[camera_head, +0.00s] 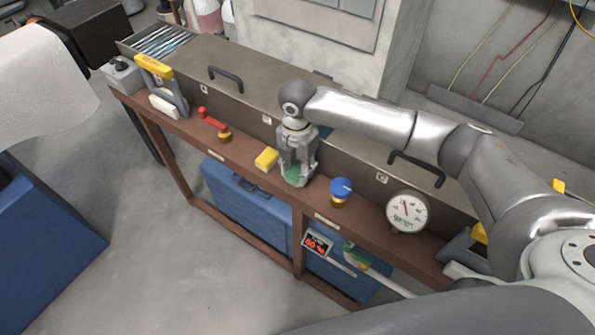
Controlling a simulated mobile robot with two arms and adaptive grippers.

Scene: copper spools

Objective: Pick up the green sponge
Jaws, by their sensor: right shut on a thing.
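My right gripper (297,170) points down over the brown ledge in the middle of the head view. It is shut on a green thing, which I take to be the green sponge (293,173). Only a small part of the sponge shows low between the fingers; the rest is hidden by them. I cannot tell whether the sponge still touches the ledge.
On the brown ledge (245,162), a yellow block (266,158) lies just left of my right gripper. A blue-topped valve (340,189) and a round gauge (407,211) stand to the right. A red-handled valve (214,124) is farther left. Blue cases (245,195) sit below.

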